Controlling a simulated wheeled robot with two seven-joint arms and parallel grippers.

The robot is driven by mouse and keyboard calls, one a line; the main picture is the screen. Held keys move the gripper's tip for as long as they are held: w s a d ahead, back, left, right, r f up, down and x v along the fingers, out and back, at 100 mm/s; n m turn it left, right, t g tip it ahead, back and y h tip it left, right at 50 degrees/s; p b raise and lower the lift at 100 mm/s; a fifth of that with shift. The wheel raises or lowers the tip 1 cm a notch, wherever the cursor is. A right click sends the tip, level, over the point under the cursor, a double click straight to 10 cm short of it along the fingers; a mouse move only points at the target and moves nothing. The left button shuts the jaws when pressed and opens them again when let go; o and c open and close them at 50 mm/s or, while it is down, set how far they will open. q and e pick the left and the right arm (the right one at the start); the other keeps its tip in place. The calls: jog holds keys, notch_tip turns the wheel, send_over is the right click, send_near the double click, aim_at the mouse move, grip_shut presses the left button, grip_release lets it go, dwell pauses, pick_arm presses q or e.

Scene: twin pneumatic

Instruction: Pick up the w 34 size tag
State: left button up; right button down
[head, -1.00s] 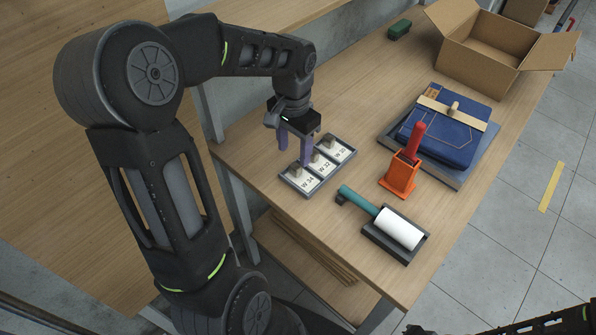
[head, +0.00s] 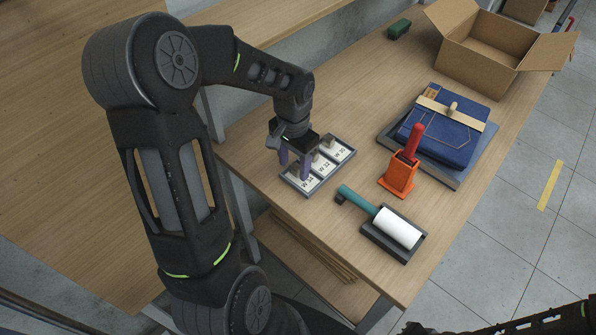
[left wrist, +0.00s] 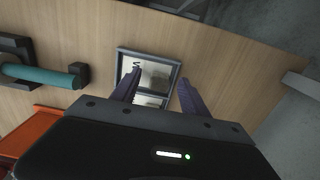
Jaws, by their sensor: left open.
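The W 34 size tag (head: 306,184) is a white card with a raised grey grip, in the near-left compartment of a dark three-part tray (head: 323,184). My left gripper (head: 295,173) is open, pointing down, with its purple fingers low over the W 34 compartment. In the left wrist view the tag (left wrist: 158,76) lies between the two spread fingers, its lettering partly hidden. I cannot tell whether the fingers touch it. My right gripper is not in view; only part of my right arm shows at the lower right.
The W 32 (head: 322,165) and W 30 (head: 341,152) tags sit beside it in the tray. A lint roller (head: 398,228) in a holder, an orange holder (head: 398,178) with a red-handled tool, folded jeans (head: 450,139) and an open carton (head: 480,70) stand to the right.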

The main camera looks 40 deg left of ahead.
aim_at(294, 167)
pick_arm(q)
grip_shut()
dwell(0.4)
jog(key=shift+r, duration=0.15)
notch_tip(294, 167, up, 10)
jog(key=b, duration=0.1)
dwell(0.5)
dwell(0.5)
